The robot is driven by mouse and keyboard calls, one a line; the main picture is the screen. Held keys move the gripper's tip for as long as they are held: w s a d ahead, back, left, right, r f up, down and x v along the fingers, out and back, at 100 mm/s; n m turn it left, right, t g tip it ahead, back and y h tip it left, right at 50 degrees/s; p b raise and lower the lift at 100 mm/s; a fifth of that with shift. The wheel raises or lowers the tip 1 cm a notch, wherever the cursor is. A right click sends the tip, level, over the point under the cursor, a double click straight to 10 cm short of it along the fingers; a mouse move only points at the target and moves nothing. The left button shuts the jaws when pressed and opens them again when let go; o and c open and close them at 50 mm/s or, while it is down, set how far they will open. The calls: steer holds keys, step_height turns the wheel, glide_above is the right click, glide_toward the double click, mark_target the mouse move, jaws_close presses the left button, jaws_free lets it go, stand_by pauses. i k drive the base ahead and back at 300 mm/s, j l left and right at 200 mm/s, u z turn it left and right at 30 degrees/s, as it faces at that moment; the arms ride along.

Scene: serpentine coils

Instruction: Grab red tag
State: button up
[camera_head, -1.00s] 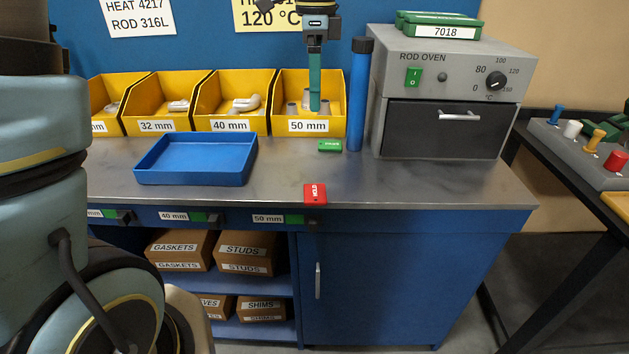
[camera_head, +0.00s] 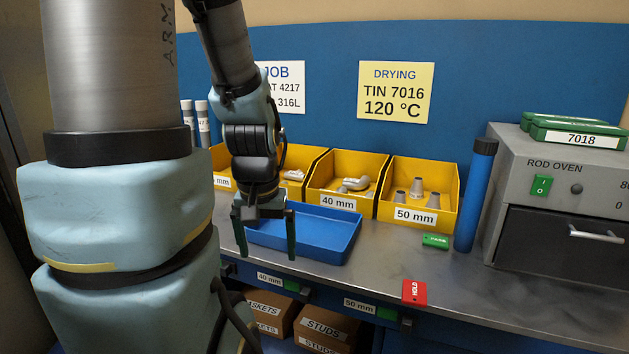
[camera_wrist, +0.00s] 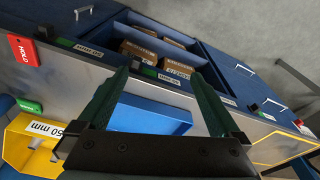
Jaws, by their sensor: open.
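The red tag (camera_head: 414,292), marked HOLD, lies flat near the front edge of the steel bench in the head view, in front of the 50 mm bin. It also shows at the upper left of the wrist view (camera_wrist: 23,50). My gripper (camera_head: 266,250) is open, with its two green fingers pointing down in front of the blue tray. It is to the left of the red tag and apart from it. In the wrist view the open fingers (camera_wrist: 160,90) have nothing between them that they touch.
A blue tray (camera_head: 345,243) stands on the bench behind my gripper. A green tag (camera_head: 435,240) lies behind the red one, near a blue tube (camera_head: 476,195). Yellow bins (camera_head: 448,219) line the back, and a rod oven (camera_head: 510,180) stands at the right. Bench around the red tag is clear.

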mark_target(414, 292)
steer(key=k+l+u, duration=0.35)
steer(key=k+l, duration=0.2)
steer(key=l, duration=0.35)
steer(key=k+l+u, duration=0.4)
steer(key=k+l, duration=0.3)
steer(key=i, duration=0.2)
